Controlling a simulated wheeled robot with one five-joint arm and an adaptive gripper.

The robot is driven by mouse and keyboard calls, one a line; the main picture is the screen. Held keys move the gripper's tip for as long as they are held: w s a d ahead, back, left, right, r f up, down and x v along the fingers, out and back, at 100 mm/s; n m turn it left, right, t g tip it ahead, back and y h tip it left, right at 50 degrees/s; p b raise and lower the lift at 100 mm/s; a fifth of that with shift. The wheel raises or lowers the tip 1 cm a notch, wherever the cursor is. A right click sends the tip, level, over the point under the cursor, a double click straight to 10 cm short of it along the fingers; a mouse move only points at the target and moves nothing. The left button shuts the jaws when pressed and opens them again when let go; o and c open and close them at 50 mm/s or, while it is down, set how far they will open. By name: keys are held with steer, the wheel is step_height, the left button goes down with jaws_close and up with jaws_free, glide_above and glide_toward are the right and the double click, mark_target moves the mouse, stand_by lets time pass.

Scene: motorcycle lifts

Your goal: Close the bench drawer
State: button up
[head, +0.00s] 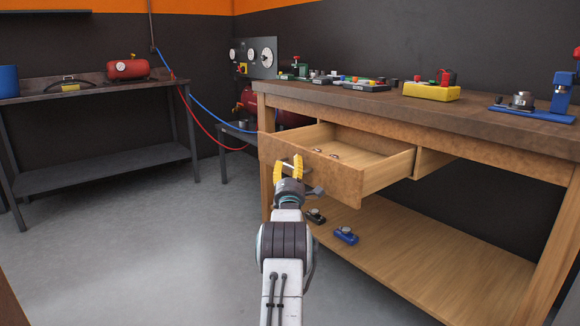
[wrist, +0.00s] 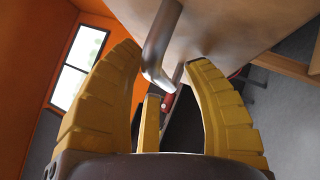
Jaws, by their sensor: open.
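The bench drawer (head: 318,171) is pulled well out of the wooden workbench (head: 362,97). It is open at the top, and a few small items lie inside. My gripper (head: 288,168) is in front of the drawer's front panel, its yellow fingers open around the height of the metal handle. In the wrist view the handle (wrist: 160,45) shows as a grey bar just beyond and between the open fingertips of my gripper (wrist: 166,58). The drawer front (wrist: 225,25) fills the top of that view. I cannot tell whether a finger touches the handle.
A lower shelf (head: 420,255) carries two small devices. A dark metal table (head: 90,90) with a red tank (head: 128,69) stands at left. The floor between is clear.

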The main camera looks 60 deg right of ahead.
jaws_close()
stand_by(0.4)
